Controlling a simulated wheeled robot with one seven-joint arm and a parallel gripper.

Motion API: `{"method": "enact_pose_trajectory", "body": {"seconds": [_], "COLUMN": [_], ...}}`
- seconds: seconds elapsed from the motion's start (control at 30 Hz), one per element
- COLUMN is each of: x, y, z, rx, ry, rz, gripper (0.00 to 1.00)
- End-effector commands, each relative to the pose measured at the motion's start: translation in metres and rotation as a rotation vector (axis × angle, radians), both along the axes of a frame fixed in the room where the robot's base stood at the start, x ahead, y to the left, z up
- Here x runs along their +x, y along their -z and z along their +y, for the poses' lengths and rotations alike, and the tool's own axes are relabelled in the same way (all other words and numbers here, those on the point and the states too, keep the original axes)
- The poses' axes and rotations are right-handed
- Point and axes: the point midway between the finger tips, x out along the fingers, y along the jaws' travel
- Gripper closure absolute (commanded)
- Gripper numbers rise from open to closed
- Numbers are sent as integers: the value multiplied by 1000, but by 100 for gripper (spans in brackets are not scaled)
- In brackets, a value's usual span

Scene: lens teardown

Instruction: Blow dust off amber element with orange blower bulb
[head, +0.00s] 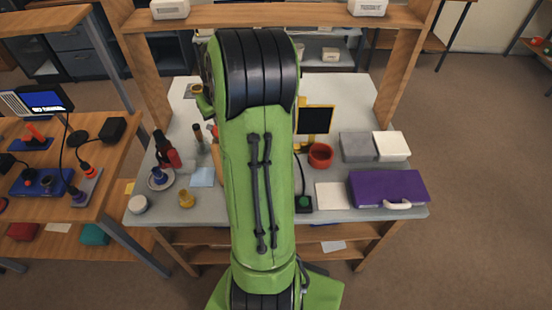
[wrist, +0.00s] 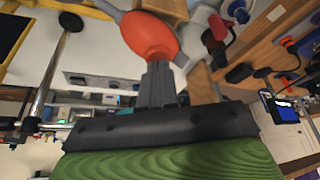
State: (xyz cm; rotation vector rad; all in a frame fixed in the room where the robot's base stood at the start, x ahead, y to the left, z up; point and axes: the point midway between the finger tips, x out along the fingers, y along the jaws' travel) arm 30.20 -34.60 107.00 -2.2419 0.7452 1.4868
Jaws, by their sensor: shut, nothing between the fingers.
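The orange blower bulb (wrist: 150,37) shows in the wrist view, with a grey nozzle reaching to the upper left. My gripper (wrist: 157,68) has its fingers together, with the tips right by the bulb's near side and overlapping it in the picture. Nothing is between the fingers, and I cannot tell if they touch the bulb. In the head view my green arm hides the gripper and most or all of the bulb. I cannot pick out the amber element for certain; a small yellow-amber piece (head: 186,201) stands at the bench's front left.
The grey workbench (head: 232,214) holds dark and red bottles (head: 162,146) at left. A red bowl (head: 320,155), grey and white boxes (head: 391,146) and a purple case (head: 388,188) stand at right. A wooden side table (head: 112,182) with tools is at far left.

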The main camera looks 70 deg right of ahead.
Motion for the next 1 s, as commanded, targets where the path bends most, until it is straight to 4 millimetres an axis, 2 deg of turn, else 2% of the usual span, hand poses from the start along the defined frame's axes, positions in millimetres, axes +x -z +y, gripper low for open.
{"method": "enact_pose_trajectory", "body": {"seconds": [0.3,0.53,0.9,1.0], "x": [1,0,0,1], "y": [15,14,-18,-19], "z": [1,1,1,1], "rx": [1,3,1,1], "ry": [-3,-3,-2,-3], "rz": [0,0,1,0], "gripper": [100,100,100,100]}}
